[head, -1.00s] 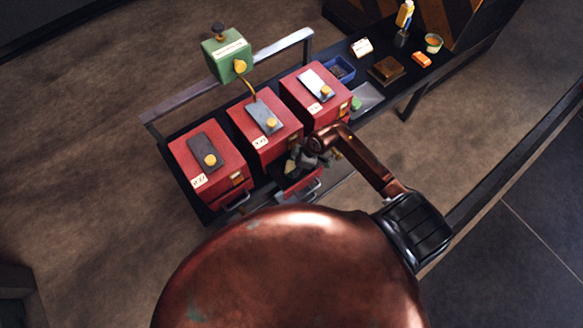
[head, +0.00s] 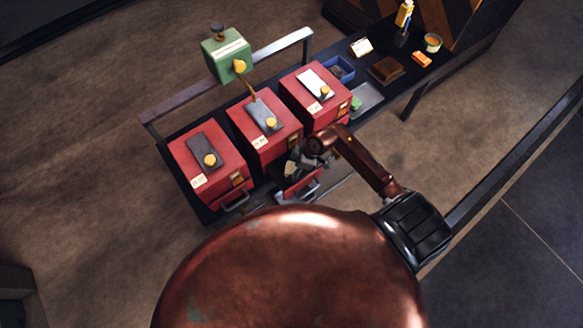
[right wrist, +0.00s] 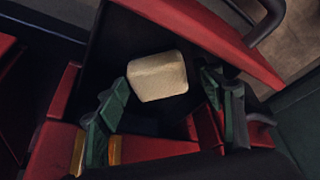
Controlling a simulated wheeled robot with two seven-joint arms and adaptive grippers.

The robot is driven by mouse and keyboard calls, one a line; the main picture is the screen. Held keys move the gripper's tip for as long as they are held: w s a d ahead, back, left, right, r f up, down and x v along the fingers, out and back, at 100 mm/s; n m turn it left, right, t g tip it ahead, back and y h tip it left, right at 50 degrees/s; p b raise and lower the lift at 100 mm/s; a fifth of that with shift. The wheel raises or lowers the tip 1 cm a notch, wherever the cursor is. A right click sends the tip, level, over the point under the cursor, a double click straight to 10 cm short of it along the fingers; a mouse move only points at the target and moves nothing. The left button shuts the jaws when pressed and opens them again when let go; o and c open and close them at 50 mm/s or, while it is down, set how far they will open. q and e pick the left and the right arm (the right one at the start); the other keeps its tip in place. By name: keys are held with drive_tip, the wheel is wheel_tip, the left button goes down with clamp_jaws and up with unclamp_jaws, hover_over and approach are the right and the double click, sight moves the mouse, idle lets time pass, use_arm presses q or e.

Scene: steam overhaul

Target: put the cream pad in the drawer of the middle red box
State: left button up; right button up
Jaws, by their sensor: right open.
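The middle red box (head: 262,142) stands on the dark bench between two similar boxes, and its drawer (head: 305,189) is pulled out. In the right wrist view the cream pad (right wrist: 158,77) lies on the dark floor of the drawer, behind the red drawer front (right wrist: 205,35). My right gripper (head: 298,164) is over this drawer, and its green fingers (right wrist: 166,88) are spread open on either side of the pad, with dark gaps between them and it. My left gripper is not in view.
Left (head: 207,170) and right (head: 316,93) red boxes flank the middle one closely. A green box (head: 226,58) stands behind near a metal rail (head: 283,45). A blue tray (head: 340,70), brown block (head: 386,70) and orange piece (head: 421,59) are on the bench's right part.

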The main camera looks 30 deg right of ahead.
drive_tip(key=p+v, duration=0.1)
drive_tip(key=v, duration=1.1)
drive_tip(key=shift+p, duration=0.35)
drive_tip(key=shift+s+a, duration=0.1)
